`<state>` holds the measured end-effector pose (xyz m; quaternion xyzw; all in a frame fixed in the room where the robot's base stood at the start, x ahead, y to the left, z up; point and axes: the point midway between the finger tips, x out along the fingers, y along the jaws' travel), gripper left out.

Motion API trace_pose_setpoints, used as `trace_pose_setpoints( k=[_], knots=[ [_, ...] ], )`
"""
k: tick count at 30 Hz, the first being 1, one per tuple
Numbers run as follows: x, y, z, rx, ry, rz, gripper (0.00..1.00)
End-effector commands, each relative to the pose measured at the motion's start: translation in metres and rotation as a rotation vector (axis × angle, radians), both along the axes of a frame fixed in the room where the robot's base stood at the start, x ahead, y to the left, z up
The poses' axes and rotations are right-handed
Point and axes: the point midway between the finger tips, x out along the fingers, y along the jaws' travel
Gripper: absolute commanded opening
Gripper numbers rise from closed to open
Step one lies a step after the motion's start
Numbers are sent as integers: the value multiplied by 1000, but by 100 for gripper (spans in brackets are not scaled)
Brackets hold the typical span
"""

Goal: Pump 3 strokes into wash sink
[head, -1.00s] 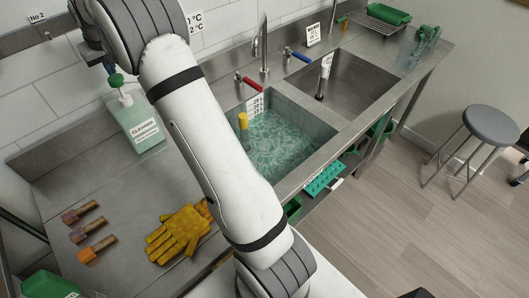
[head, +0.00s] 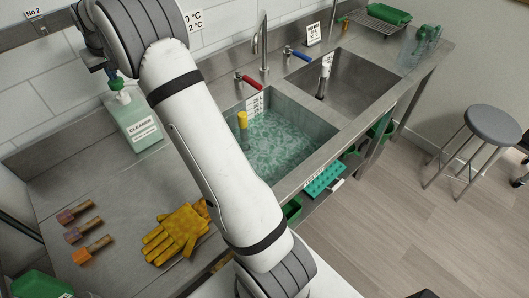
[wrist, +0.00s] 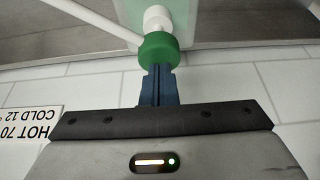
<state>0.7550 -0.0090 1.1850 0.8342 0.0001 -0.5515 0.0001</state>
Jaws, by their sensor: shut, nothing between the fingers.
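The cleaner bottle (head: 139,125) stands upright on the steel counter, left of the wash sink. It is pale green with a white label and a green pump head (head: 117,84). In the wrist view the green pump head (wrist: 159,50) is directly at the tips of my gripper (wrist: 158,72). The blue fingers are shut together and appear to touch its top, with nothing between them. My gripper (head: 113,75) also shows above the bottle in the head view. The wash sink (head: 309,124) holds greenish, rippled water and a yellow-topped post. The nozzle's outlet is hidden in the head view.
A second, empty-looking basin (head: 355,85) lies to the right. Red (head: 249,83) and blue (head: 298,55) tap handles stand behind the sinks. Yellow gloves (head: 176,232) and several brushes (head: 91,250) lie on the left counter. My arm crosses over the counter and the sink's left edge.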

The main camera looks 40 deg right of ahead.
Motion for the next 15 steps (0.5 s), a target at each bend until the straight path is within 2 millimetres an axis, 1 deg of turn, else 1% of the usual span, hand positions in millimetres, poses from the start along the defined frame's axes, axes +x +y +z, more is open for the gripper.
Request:
trace_pose_setpoints(
  k=[1, 5, 15],
  knots=[
    [-1, 0, -3, 0, 8, 0, 0],
    [-1, 0, -2, 0, 8, 0, 0],
    [-1, 0, 17, 0, 7, 0, 0]
  ],
)
